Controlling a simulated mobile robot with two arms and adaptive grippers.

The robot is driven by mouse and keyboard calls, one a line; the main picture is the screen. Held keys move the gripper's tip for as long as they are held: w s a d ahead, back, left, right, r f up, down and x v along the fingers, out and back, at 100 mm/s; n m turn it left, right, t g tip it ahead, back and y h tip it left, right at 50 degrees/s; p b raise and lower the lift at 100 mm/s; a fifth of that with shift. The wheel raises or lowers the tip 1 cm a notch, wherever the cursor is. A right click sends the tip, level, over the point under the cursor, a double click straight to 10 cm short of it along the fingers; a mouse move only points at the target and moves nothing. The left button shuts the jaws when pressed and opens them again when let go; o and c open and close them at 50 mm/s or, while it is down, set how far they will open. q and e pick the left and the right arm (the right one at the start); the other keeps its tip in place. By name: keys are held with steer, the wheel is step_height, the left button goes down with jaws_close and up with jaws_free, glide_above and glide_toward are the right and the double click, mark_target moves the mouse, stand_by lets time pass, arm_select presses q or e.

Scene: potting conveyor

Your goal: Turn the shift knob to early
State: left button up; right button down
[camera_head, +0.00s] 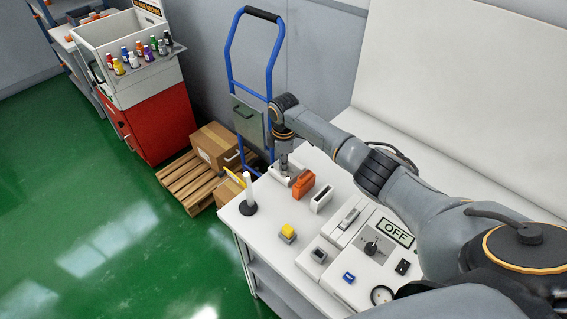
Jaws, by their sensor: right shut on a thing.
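My right gripper (284,168) reaches down at the back left corner of the white table. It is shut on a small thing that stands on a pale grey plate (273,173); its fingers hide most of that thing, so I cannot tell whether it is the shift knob. A black rotary knob (371,248) with marks around it sits on the white panel below the OFF display (396,233), apart from my gripper. I cannot read the marks around it. My left gripper is not in view.
An orange block (303,184) and a white slotted box (322,199) stand close to the right gripper. A yellow button (287,230), a white post (248,190) and a blue switch (348,277) are on the white table (262,217). A blue hand truck (229,62) stands behind.

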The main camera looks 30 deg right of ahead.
steer(key=n, duration=0.4)
steer(key=shift+f+n+b, duration=0.1)
steer(key=shift+n+b, duration=0.2)
steer(key=shift+b, duration=0.05)
steer(key=shift+n+b, duration=0.5)
steer(key=shift+n, duration=1.8)
steer(key=c, duration=1.1)
jaws_free()
steer(key=shift+c, duration=0.2)
steer(key=shift+r, duration=0.45)
step_height(320, 180, up, 11)
steer(key=shift+s, duration=0.2)
